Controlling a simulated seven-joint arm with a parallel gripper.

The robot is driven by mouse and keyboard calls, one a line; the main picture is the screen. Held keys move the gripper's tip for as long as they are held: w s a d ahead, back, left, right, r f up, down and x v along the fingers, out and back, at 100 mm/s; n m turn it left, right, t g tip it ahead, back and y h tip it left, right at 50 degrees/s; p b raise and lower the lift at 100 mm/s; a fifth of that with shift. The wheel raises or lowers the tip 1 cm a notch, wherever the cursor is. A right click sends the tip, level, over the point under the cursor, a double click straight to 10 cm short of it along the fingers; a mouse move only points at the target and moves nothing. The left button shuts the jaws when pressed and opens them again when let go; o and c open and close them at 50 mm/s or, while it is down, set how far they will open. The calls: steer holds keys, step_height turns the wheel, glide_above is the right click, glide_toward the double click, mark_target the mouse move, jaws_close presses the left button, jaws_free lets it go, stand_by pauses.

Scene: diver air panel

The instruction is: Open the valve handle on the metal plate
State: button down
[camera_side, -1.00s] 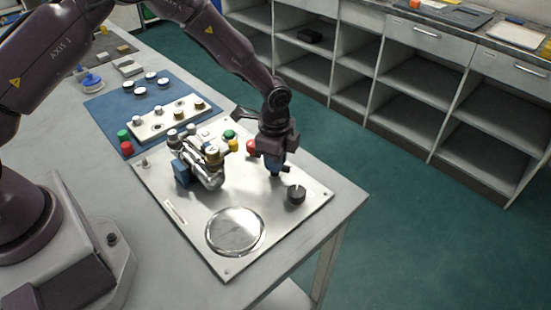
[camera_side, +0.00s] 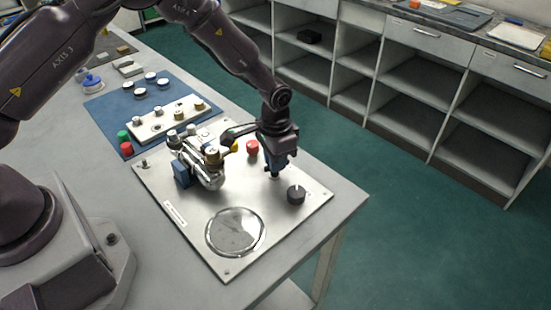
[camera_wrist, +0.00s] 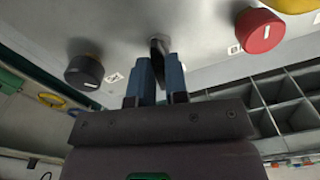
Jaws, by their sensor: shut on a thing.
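The metal plate (camera_side: 190,222) lies on the table and carries the valve. In the wrist view the valve handle (camera_wrist: 157,46) is a dark, narrow lever on the plate. My gripper (camera_side: 274,172) reaches down to the plate's far right part, left of and behind a black knob (camera_side: 296,194). Its two blue fingers (camera_wrist: 158,70) stand on either side of the handle in the wrist view and are shut on it. In the side view the fingers hide most of the handle. How far it is turned is hard to tell.
A red knob (camera_side: 253,149) stands close behind my gripper. A cluster of metal fittings (camera_side: 202,165) is to the left, and a round gauge (camera_side: 236,232) lies in front. A blue mat (camera_side: 112,112) holds a smaller panel farther back. The table's right edge is near.

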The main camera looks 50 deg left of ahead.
steer(key=shift+n, duration=0.5)
steer(key=c, duration=1.1)
jaws_free()
steer(key=shift+r, duration=0.1)
step_height(320, 180, up, 13)
steer(key=shift+f, duration=0.1)
